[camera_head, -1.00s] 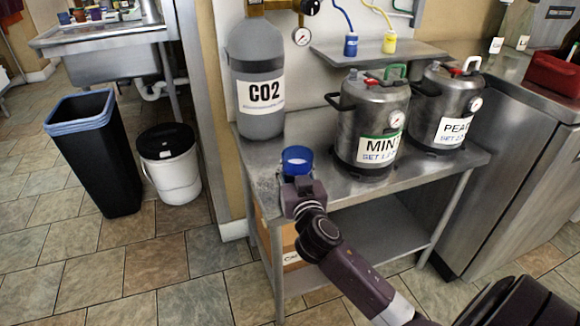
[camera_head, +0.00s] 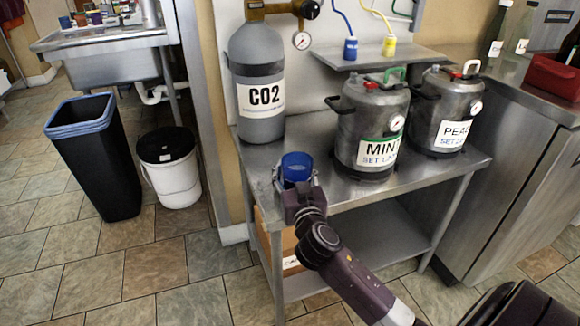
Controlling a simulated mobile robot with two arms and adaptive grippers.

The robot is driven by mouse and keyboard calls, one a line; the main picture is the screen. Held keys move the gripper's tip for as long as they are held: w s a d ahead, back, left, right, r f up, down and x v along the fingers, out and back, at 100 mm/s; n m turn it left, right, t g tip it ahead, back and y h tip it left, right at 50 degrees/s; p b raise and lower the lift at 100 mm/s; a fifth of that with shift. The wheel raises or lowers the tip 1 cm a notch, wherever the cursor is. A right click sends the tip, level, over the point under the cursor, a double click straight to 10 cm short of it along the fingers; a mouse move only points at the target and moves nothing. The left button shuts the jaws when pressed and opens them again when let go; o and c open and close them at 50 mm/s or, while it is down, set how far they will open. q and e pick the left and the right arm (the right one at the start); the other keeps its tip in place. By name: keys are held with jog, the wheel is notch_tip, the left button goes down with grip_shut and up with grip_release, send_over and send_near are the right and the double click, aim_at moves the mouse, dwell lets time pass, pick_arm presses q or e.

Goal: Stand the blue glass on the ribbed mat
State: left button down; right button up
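The blue glass (camera_head: 297,166) is upright at the front left of the steel table, its open rim facing up. My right gripper (camera_head: 296,179) reaches it from the front, with its fingers on either side of the glass, and appears shut on it. The gripper hides the lower part of the glass, so I cannot tell whether its base touches anything. I cannot make out the ribbed mat. My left gripper is not in view.
The steel table (camera_head: 258,165) also holds a grey CO2 cylinder (camera_head: 258,65) behind the glass and a MINT keg (camera_head: 368,110) close on the right. A second keg (camera_head: 440,105) stands farther right. A black bin (camera_head: 100,165) and white bucket (camera_head: 176,180) are on the floor.

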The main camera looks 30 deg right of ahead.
jog(key=o, duration=0.3)
jog(key=shift+r, duration=0.1)
